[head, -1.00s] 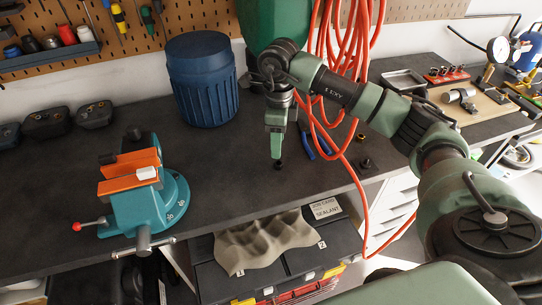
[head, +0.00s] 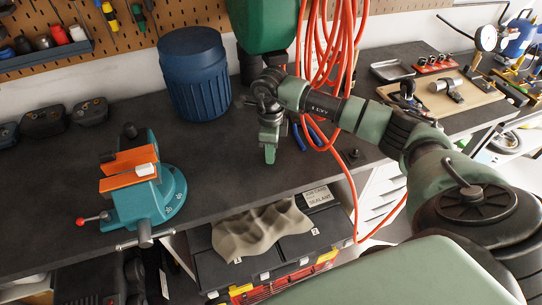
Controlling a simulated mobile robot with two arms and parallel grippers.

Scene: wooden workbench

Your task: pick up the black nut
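My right gripper (head: 269,156) points down at the bench top, left of the red hose. Its fingers show edge-on, so I cannot tell whether they are open or shut. No black nut shows clearly; the spot under the fingertips, where a small black piece showed earlier, is hidden by the fingers. Another small black piece (head: 353,155) stands on the bench to the right, near the front edge; its exact shape is too small to tell. My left gripper is not in view.
A teal vise (head: 148,195) with orange jaws is at the left front. A blue ribbed bin (head: 197,80) stands behind. Red hose (head: 322,55) hangs beside my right arm, with blue-handled pliers (head: 299,137) nearby. Bench between vise and gripper is clear.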

